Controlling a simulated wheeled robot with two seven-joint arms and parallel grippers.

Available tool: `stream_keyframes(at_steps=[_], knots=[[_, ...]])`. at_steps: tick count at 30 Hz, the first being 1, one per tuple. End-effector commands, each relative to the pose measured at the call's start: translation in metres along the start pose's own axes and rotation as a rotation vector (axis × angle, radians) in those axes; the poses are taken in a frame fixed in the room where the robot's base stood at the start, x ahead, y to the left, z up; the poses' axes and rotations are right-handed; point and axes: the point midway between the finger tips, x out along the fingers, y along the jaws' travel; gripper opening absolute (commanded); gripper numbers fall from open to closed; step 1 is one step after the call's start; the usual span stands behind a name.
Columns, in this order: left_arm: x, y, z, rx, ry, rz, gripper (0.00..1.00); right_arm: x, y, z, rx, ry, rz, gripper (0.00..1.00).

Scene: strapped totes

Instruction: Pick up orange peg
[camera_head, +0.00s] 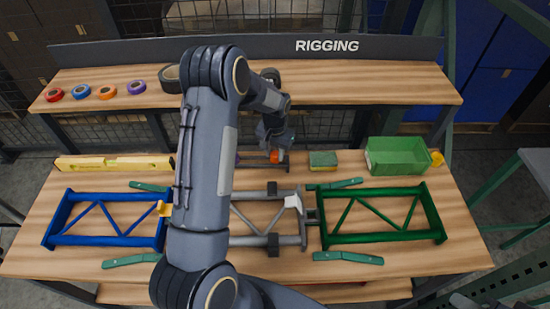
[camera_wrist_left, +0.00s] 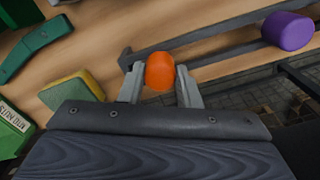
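The orange peg (camera_head: 276,157) is at a dark rack near the back middle of the workbench. In the left wrist view the orange peg (camera_wrist_left: 160,72) sits between the two pale fingers of my left gripper (camera_wrist_left: 161,80). Little or no gap shows on either side, so I cannot tell whether the fingers press on it. In the head view my left gripper (camera_head: 276,146) is pointed down over the peg, and my arm hides part of the bench. The dark rack (camera_wrist_left: 225,33) runs behind the peg. My right gripper is not in view.
A purple peg (camera_wrist_left: 288,31) is on the same rack. A sponge (camera_head: 323,159) and a green bin (camera_head: 398,154) stand to the right. Blue (camera_head: 110,241), grey and green (camera_head: 385,238) frames lie in front. A yellow level (camera_head: 112,163) lies left.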

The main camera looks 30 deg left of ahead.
Motion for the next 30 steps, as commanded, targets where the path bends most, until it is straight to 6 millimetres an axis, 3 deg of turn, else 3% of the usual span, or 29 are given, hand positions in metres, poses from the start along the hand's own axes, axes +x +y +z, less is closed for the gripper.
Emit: stream_keyframes(at_steps=[1, 4, 17, 21, 30], knots=[[0.0, 0.0, 0.0, 0.0, 0.0, 0.0, 0.19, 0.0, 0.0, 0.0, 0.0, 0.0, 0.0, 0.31], [0.0, 0.0, 0.0, 0.0, 0.0, 0.0, 0.06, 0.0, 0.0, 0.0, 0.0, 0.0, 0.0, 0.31], [-0.011, 0.0, -0.001, 0.0, 0.003, 0.0, 0.06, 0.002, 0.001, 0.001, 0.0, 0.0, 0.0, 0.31], [-0.031, 0.0, -0.001, 0.0, 0.005, 0.0, 0.06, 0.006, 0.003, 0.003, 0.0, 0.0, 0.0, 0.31], [-0.088, 0.042, 0.026, 0.006, 0.008, 0.002, 0.06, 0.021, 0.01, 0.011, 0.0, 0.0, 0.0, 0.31]])
